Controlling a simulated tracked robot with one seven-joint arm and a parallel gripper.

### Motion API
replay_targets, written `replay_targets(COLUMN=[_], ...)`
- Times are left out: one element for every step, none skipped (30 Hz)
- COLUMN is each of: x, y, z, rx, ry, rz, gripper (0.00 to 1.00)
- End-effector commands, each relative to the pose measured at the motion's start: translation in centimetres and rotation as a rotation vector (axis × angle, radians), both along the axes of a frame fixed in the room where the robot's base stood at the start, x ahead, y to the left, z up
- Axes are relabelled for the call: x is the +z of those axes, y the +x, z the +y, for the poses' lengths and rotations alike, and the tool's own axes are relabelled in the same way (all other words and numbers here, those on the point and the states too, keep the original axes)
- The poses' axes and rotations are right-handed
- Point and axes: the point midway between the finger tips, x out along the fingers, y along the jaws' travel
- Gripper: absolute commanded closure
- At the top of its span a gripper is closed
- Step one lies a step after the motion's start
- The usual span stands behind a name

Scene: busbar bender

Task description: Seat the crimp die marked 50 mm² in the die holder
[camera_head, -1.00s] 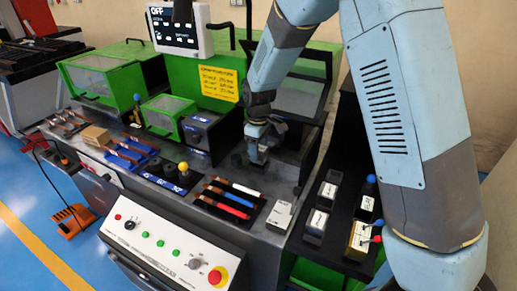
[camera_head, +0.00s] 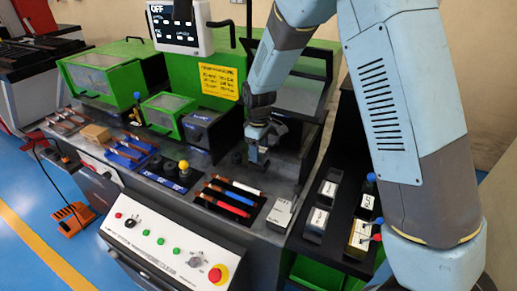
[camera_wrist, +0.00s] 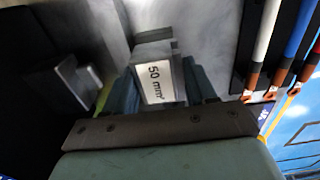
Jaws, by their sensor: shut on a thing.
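The crimp die marked 50 mm² (camera_wrist: 155,78) is a grey block with a white label, seen in the wrist view between my gripper's two fingers. My gripper (camera_wrist: 160,92) is shut on it. In the head view my gripper (camera_head: 257,160) points down over the grey bench top, to the right of a dark round post. The die is mostly hidden there by the fingers. I cannot tell whether the die touches what is under it. I cannot make out the die holder for certain in either view.
Bars with white, red and blue sleeves (camera_head: 231,197) lie in a black rack in front of my gripper. A white-grey block (camera_head: 281,212) stands right of them. Labelled blocks (camera_head: 317,220) sit on the black side tray at right. A yellow-knobbed lever (camera_head: 184,167) stands left.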

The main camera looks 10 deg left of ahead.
Motion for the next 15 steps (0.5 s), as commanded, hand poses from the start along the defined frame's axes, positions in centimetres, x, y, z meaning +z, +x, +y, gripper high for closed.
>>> replay_targets(x=[-0.08,-0.13,-0.21,-0.26,-0.32,-0.40,-0.45,-0.51,-0.58,-0.64,-0.70,-0.77,-0.83,-0.89,-0.97], y=[0.01,0.00,0.00,-0.01,0.00,0.00,-0.01,-0.01,-0.01,-0.01,-0.01,0.00,0.00,0.00,0.00], z=[0.01,0.01,0.01,0.01,0.02,0.02,0.03,0.03,0.03,0.04,0.04,0.05,0.05,0.05,0.05], rx=[0.000,0.000,0.000,0.000,0.000,0.000,0.000,0.001,0.001,0.001,0.001,0.001,0.001,0.001,0.001], ry=[0.000,0.000,0.000,0.000,0.000,0.000,0.000,0.000,0.001,0.001,0.001,0.001,0.001,0.001,0.001], rz=[0.000,0.000,0.000,0.000,0.000,0.000,0.000,0.000,0.000,0.000,0.000,0.000,0.000,0.000,0.000], gripper=[0.81,0.81,0.81,0.81,0.81,0.81,0.81,0.81,0.81,0.81,0.81,0.81,0.81,0.81,0.81])
